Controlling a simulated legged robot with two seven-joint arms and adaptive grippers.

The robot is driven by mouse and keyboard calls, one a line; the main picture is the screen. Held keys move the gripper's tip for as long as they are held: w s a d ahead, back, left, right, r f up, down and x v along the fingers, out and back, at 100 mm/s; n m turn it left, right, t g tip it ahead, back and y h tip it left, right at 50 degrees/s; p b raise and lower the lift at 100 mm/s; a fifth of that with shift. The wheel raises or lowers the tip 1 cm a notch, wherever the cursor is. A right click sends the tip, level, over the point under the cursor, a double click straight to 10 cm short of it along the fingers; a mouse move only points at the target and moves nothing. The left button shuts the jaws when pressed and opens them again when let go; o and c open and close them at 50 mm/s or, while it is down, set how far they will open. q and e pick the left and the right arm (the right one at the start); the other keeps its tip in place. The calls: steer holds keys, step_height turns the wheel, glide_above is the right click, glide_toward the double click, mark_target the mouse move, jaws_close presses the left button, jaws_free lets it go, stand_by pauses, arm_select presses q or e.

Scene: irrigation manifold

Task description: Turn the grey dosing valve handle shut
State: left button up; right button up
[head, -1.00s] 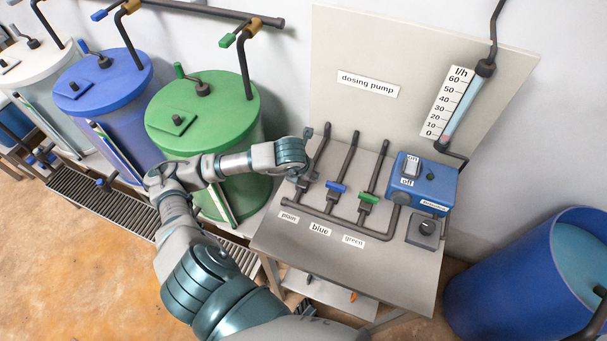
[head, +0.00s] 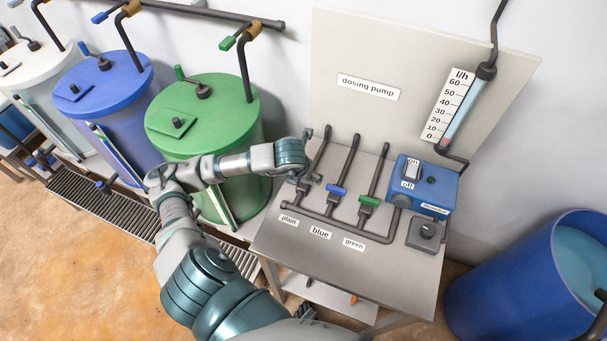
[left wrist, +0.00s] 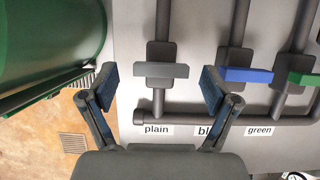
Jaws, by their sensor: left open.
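The grey dosing valve handle (left wrist: 161,70) is a flat bar on the pipe above the "plain" label (left wrist: 156,129). In the left wrist view it lies crosswise to its pipe. My left gripper (left wrist: 159,82) is open, with one finger to each side of the handle and a gap at both ends. I see no contact. In the head view my left gripper (head: 304,162) is over the left pipe of the bench, and its wrist hides most of the grey handle.
The blue handle (left wrist: 247,75) is close beside the right finger, with the green handle (left wrist: 304,79) beyond it. A green tank (head: 203,112) stands close behind my left forearm. The blue pump box (head: 424,184) is at the bench's right; the bench front (head: 345,266) is clear.

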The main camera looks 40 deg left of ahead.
arm_select(q)
steer(key=v, duration=1.1)
steer(key=shift+w+a+f, duration=0.1)
